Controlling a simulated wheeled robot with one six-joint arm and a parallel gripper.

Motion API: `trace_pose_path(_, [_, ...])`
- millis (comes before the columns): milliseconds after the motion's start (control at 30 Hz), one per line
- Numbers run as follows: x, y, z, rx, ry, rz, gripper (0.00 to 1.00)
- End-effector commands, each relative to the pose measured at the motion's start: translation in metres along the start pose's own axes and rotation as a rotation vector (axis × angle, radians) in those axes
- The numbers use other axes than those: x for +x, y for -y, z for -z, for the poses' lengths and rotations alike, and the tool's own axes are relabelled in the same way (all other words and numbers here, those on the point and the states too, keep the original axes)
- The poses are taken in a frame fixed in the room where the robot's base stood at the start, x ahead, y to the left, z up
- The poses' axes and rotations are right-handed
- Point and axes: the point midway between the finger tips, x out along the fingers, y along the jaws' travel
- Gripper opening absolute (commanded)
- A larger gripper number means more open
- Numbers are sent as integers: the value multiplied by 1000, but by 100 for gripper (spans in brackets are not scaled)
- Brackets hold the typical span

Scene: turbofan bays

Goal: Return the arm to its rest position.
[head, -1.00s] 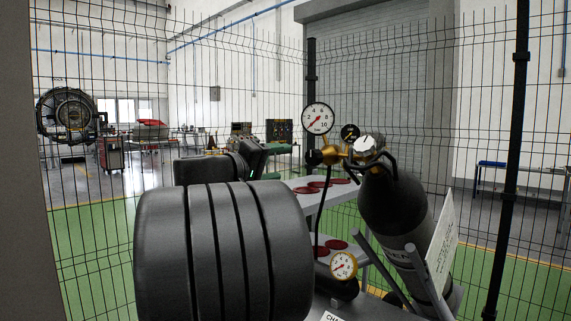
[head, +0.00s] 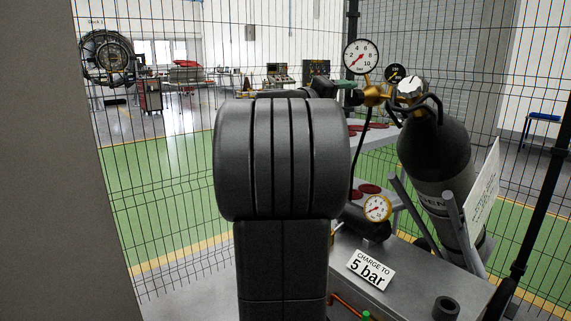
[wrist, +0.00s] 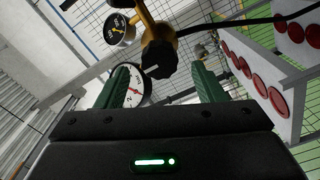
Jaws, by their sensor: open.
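My gripper shows in the wrist view (wrist: 163,88), its two green fingers apart with nothing held between them. The black valve knob (wrist: 158,58) of the brass regulator is ahead of the fingers, and a white dial gauge (wrist: 134,90) shows partly behind the left finger. In the head view my dark arm stands upright in the middle and hides most of the gripper; a bit of green shows at its upper right. The brass regulator (head: 374,95) is to the right of it, with the large gauge (head: 361,56) above.
A dark gas cylinder (head: 435,150) leans in a grey frame at right. A bench (head: 400,275) carries a "charge to 5 bar" sign (head: 370,269) and a lower gauge (head: 377,208). Shelves with red discs (wrist: 270,85) stand close by. Wire mesh fence (head: 170,200) runs behind.

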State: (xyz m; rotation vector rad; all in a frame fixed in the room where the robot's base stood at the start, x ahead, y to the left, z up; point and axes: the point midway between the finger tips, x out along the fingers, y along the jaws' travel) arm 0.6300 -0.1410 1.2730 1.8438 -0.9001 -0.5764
Motion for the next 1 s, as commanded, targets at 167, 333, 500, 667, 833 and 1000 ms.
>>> trace_pose_path(167, [30, -1, 0, 0, 2, -1, 63])
trace_pose_path(333, [45, 0, 0, 0, 0, 0, 63])
trace_pose_path(500, [48, 0, 0, 8, -1, 0, 63])
trace_pose_path(667, [47, 0, 0, 9, -1, 0, 63])
trace_pose_path(833, [45, 0, 0, 7, -1, 0, 63])
trace_pose_path(1000, [27, 0, 1, 1, -3, 0, 63])
